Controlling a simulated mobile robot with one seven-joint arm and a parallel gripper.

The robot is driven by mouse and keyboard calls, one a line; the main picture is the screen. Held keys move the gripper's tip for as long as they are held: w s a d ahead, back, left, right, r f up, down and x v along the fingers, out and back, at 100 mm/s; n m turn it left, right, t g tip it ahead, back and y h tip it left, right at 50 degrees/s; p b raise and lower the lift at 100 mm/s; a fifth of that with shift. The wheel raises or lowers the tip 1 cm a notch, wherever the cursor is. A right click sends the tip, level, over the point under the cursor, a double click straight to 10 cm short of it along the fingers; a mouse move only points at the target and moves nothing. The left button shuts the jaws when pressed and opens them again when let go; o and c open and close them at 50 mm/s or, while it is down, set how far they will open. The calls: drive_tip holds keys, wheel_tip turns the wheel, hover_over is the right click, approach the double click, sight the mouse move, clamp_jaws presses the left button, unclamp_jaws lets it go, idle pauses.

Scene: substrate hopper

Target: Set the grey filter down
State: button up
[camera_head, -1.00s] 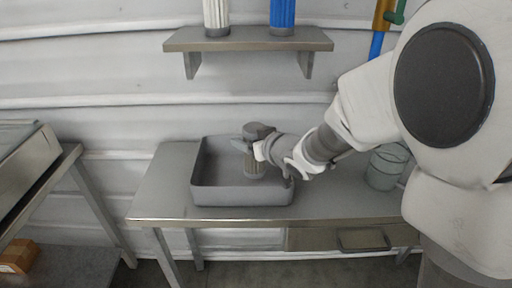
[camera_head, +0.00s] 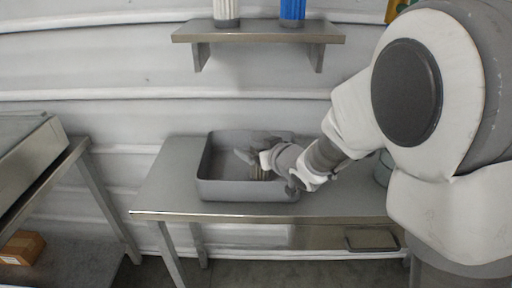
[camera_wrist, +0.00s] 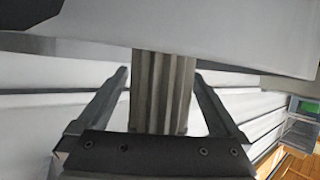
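The grey filter (camera_wrist: 163,95) shows as a pleated column between the two fingers of my gripper (camera_wrist: 162,75) in the wrist view. The fingertips lie right against its two sides, so my gripper looks shut on it. In the head view my gripper (camera_head: 254,158) is down inside the grey tray (camera_head: 248,190). Only a small piece of the filter's pleats shows there beside the fingers. The tray wall and my gripper hide the filter's lower end, so I cannot tell whether it touches the tray floor.
The tray stands on a metal table (camera_head: 165,190) with a drawer. A wall shelf (camera_head: 258,36) above holds a white filter (camera_head: 227,12) and a blue filter (camera_head: 292,12). A clear container (camera_head: 382,168) is partly behind my arm. Another bench (camera_head: 60,165) stands at left.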

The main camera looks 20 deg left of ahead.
drive_tip(key=shift+s+d+r, duration=0.1)
drive_tip(key=shift+r, duration=0.25)
drive_tip(key=p+v, duration=0.3)
drive_tip(key=v, duration=0.8)
drive_tip(key=s+d+r+m+h, duration=0.1)
drive_tip(key=d+r+m+h, duration=0.2)
drive_tip(key=d, duration=0.5)
drive_tip(key=s+d+r+m+h, duration=0.1)
drive_tip(key=d+r+m+h, duration=0.1)
drive_tip(key=d+h, duration=0.5)
drive_tip(key=s+d+m+g, duration=0.2)
drive_tip(key=s+d, duration=0.1)
drive_tip(key=s, duration=0.5)
drive_tip(key=s+d+m+g, duration=0.1)
drive_tip(key=s+d, duration=0.3)
drive_tip(key=s, duration=0.5)
drive_tip(key=shift+d+r+m+g+y, duration=0.2)
drive_tip(key=shift+r+m+g+y, duration=0.2)
drive_tip(key=shift+g, duration=0.2)
